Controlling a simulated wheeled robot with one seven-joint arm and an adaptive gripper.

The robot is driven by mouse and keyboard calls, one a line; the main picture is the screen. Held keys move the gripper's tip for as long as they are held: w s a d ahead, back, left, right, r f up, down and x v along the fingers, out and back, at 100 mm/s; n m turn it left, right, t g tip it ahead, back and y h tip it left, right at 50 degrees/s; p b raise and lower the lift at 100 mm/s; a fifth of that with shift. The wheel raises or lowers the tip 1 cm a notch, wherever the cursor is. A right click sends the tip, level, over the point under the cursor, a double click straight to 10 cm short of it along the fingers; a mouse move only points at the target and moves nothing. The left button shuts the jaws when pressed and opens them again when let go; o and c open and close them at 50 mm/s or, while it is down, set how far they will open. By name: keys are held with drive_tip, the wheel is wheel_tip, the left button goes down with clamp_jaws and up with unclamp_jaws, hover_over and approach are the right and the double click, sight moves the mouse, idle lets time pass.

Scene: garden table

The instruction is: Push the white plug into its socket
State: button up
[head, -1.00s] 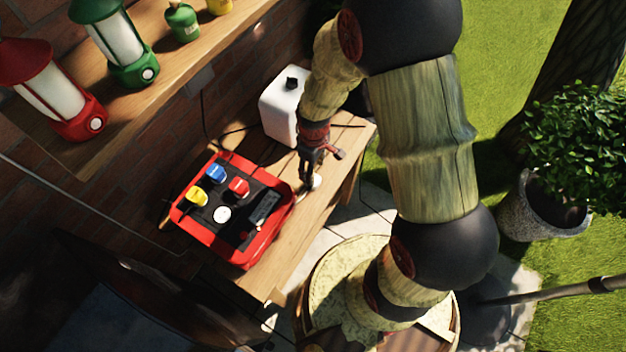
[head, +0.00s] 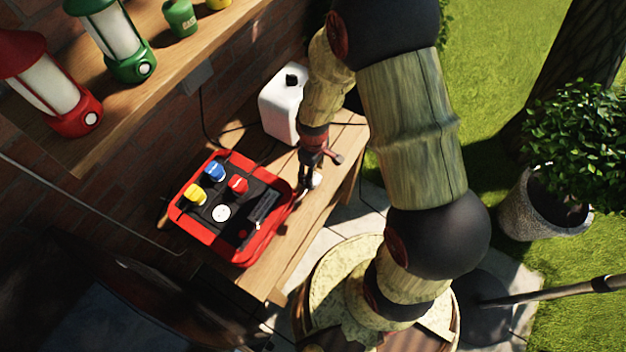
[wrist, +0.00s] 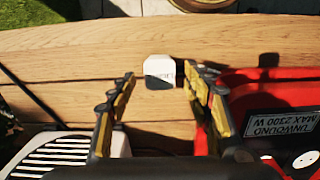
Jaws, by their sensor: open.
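The white plug (head: 316,180) lies on the wooden table to the right of the red box (head: 247,262). In the wrist view the white plug (wrist: 159,68), with a dark grey lower part, shows between and slightly beyond my fingertips. My gripper (head: 307,182) points down at the table beside the plug. In the wrist view my gripper (wrist: 159,77) is open, with a gap on the left side of the plug and its right finger close to it. A white round socket face (head: 221,213) with small dark marks is on the box's black panel; it shows partly in the wrist view (wrist: 305,159).
Blue (head: 215,172), yellow (head: 195,195) and red (head: 237,186) plugs stand on the panel. A white canister (head: 283,105) stands behind my gripper. A shelf (head: 165,95) with lanterns overhangs the wall side. Table (head: 285,245) is bare in front.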

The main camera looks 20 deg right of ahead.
wheel_tip(320, 180, down, 4)
drive_tip(key=shift+w+r+b, duration=0.1)
drive_tip(key=shift+b, duration=0.4)
drive_tip(key=shift+c, duration=0.4)
drive_tip(key=c, duration=1)
drive_tip(key=shift+r, duration=0.1)
drive_tip(key=shift+r+p, duration=0.3)
drive_tip(key=shift+r, duration=0.25)
wheel_tip(320, 180, up, 2)
drive_tip(key=shift+r+p, duration=0.2)
drive_tip(key=shift+p, duration=0.35)
drive_tip(key=s+a+r+p, duration=0.1)
drive_tip(key=s+a+r, duration=0.1)
drive_tip(key=s+r, duration=0.2)
drive_tip(key=shift+a+r+p, duration=0.15)
drive_tip(key=shift+r+p, duration=0.2)
drive_tip(key=shift+r, duration=0.3)
drive_tip(key=s+a+r+p, duration=0.1)
drive_tip(key=s+a+r, duration=0.3)
drive_tip(key=s, duration=0.4)
drive_tip(key=shift+s+a+p, duration=0.15)
drive_tip(key=shift+s+p, duration=0.1)
drive_tip(key=shift+p, duration=0.15)
